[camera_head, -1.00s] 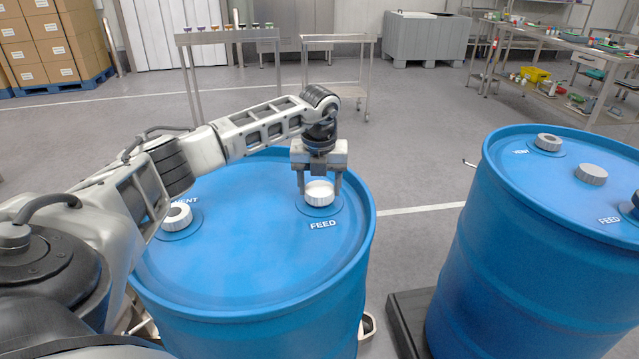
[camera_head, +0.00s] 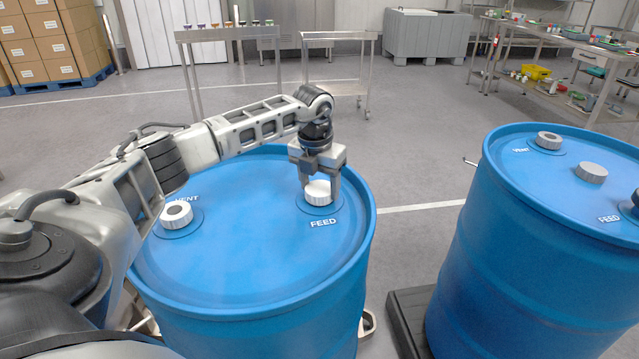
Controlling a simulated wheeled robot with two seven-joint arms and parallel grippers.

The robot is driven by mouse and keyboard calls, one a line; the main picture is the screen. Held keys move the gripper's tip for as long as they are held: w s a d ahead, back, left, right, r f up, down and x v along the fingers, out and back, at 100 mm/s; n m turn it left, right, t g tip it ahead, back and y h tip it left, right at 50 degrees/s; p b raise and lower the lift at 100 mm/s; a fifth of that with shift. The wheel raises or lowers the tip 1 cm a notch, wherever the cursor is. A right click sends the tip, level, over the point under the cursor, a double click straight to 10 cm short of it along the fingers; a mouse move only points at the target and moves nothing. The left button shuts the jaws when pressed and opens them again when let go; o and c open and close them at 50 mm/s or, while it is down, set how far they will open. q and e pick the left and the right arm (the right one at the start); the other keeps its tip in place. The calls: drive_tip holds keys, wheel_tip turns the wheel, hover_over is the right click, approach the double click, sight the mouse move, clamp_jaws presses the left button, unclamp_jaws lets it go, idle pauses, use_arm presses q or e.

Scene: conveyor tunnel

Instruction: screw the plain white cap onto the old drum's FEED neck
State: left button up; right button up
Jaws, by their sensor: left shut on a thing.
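The plain white cap (camera_head: 318,193) sits upright at the FEED neck of the near blue drum (camera_head: 250,255), above the printed word FEED. My left gripper (camera_head: 320,185) points down from above and is shut on the cap, one finger on each side. The cap hides the neck, so I cannot tell how far it is screwed on. My right gripper is not in view.
A second blue drum (camera_head: 550,240) stands at the right on a dark platform (camera_head: 408,325). A grey cap (camera_head: 591,172) lies on its top, between its VENT and FEED labels. Steel tables (camera_head: 340,37) stand behind, with open floor between.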

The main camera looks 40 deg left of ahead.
use_arm(q)
drive_tip(key=m, duration=0.3)
drive_tip(key=shift+m, duration=0.8)
drive_tip(key=shift+m+h, duration=0.4)
drive_tip(key=shift+m, duration=0.8)
drive_tip(key=shift+a+m, duration=0.1)
drive_tip(key=shift+m, duration=1.1)
drive_tip(key=m, duration=0.5)
drive_tip(key=shift+w+m+g+h, duration=0.1)
drive_tip(key=shift+m+g+h, duration=0.2)
drive_tip(key=shift+g, duration=0.1)
